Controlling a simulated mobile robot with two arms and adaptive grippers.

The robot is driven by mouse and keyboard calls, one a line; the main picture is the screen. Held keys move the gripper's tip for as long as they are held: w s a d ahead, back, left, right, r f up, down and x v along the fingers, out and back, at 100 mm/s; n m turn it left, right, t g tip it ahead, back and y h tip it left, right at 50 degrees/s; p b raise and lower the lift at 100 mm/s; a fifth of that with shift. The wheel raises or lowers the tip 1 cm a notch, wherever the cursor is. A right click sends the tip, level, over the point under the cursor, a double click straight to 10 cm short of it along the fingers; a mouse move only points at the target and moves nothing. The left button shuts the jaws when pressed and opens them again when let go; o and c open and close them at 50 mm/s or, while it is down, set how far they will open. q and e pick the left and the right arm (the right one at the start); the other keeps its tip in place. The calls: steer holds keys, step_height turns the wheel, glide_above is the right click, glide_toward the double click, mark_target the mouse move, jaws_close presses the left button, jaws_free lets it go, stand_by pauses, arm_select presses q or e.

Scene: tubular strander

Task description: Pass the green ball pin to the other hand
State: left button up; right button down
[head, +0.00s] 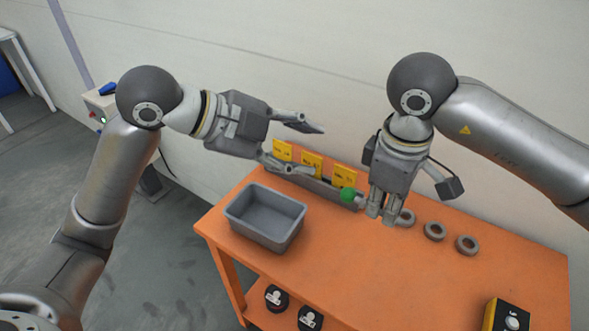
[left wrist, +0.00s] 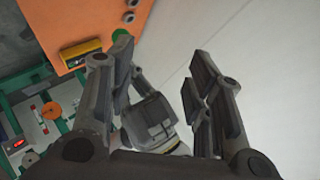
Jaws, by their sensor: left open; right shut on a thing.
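The green ball pin (head: 348,194) shows as a green ball just left of my right gripper (head: 381,216). My right gripper is shut on the pin, points down and holds it above the orange table; the pin's shaft is mostly hidden by the fingers. My left gripper (head: 319,151) is open and empty, up and to the left of the ball, apart from it, with its fingers pointing right. In the left wrist view the green ball (left wrist: 120,34) is partly hidden behind a finger of my open left gripper (left wrist: 162,55).
A grey bin (head: 236,217) stands at the left of the orange table (head: 370,270). Several grey rings (head: 434,231) lie right of my right gripper. Yellow cards (head: 312,163) stand along the back. A yellow button box (head: 505,315) is at front right. The table's middle is clear.

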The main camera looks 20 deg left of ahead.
mark_target(347, 195)
arm_select(q)
steer(key=s+d+f+m+g, duration=0.1)
steer(key=s+m, duration=0.2)
steer(key=s, duration=0.2)
arm_select(e)
steer(key=shift+a, duration=0.1)
arm_select(q)
steer(key=shift+y, duration=0.4)
steer(key=x, duration=1.2)
steer(key=shift+s, duration=0.1)
steer(key=c, duration=0.9)
jaws_close()
arm_select(e)
steer(key=c, duration=1.5)
jaws_free()
steer(key=shift+o, duration=0.2)
